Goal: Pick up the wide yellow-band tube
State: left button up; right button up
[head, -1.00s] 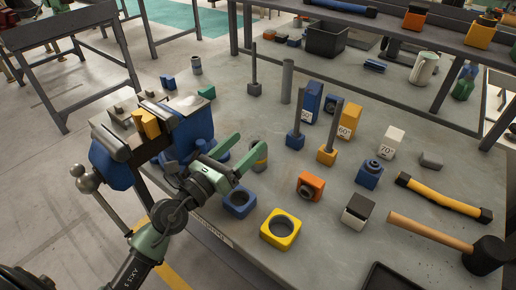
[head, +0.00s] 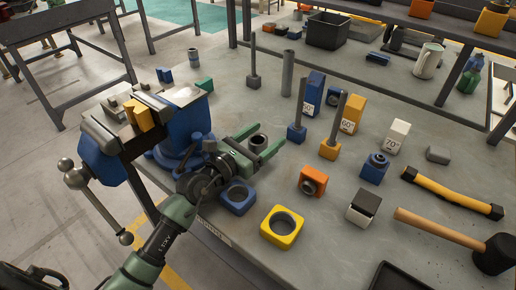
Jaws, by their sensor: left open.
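A short grey tube (head: 258,142) stands upright on the workbench, just right of the blue vise. Its yellow band shows in the earlier frame; now the lower part is hidden behind my gripper. My left gripper (head: 271,134) is open, with its two green fingers on either side of the tube in the picture. I cannot tell whether either finger touches it.
A blue vise (head: 184,134) stands left of the gripper. A blue ring block (head: 238,209) and a yellow ring block (head: 268,237) lie in front. Upright posts and angle blocks stand to the right, with a hammer (head: 440,231) at front right.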

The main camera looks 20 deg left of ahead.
pick_arm(q)
jog(key=shift+w+d, duration=0.1)
jog(key=shift+w, duration=0.15)
grip_shut()
jog(key=shift+r, duration=0.15)
